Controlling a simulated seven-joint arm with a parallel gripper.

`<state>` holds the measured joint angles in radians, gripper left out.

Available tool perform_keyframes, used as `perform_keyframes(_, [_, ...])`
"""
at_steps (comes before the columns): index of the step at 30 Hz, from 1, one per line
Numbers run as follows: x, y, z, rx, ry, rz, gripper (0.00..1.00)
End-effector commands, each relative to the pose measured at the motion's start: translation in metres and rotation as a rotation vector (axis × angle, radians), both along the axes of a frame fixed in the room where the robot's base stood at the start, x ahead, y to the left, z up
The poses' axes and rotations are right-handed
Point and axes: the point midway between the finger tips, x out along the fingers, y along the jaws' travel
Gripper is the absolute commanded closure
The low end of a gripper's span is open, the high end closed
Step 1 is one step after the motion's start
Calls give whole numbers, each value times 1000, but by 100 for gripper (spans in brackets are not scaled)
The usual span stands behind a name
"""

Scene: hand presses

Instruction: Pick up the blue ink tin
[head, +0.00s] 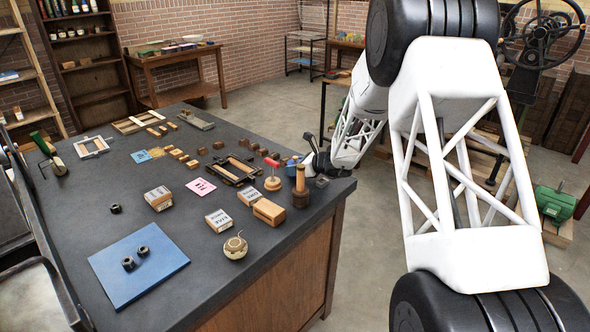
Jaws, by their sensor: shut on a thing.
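The blue ink tin (291,168) shows as a small blue round shape near the right corner of the dark worktop. My gripper (304,160) is at that corner, low over the worktop, its dark fingers at the tin's right side. The gripper is shut on the tin, though the contact is small and partly hidden. I cannot tell whether the tin rests on the worktop or is just above it.
Wooden boxes (269,212), a twine ball (235,247) and a blue mat (110,283) lie nearer the front.

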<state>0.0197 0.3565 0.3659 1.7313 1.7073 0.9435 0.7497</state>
Motion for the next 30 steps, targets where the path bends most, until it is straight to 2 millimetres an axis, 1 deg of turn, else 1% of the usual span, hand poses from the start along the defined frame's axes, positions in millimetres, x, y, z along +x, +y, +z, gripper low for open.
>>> perform_keyframes(5, [0, 0, 21, -1, -3, 0, 74])
perform_keyframes(15, [0, 0, 71, 1, -3, 0, 74])
perform_keyframes(18, [0, 0, 81, 0, -2, 1, 74])
perform_keyframes(24, [0, 0, 92, 0, -2, -1, 74])
perform_keyframes(30, [0, 0, 93, 0, -2, -1, 74])
